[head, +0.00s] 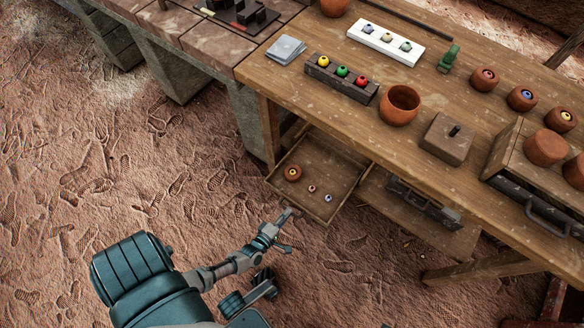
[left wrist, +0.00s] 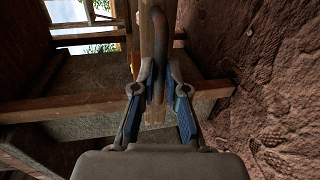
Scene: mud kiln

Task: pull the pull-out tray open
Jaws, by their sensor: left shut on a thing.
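The pull-out tray (head: 338,176) is a shallow wooden tray that sticks out from under the workbench in the head view. A small clay pot (head: 293,173) and two small beads (head: 328,198) lie in it. My left gripper (head: 287,216) is at the tray's front edge. In the left wrist view, my left gripper (left wrist: 158,92) is shut on the tray's dark curved handle (left wrist: 158,30), with a finger on each side. The handle is mostly hidden in the head view. My right gripper is not in view.
The wooden workbench (head: 440,178) holds a block with coloured balls (head: 342,77), a white block (head: 386,42), clay pots (head: 400,104) and a box (head: 505,165). A dark case (head: 424,203) sits on the lower shelf.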

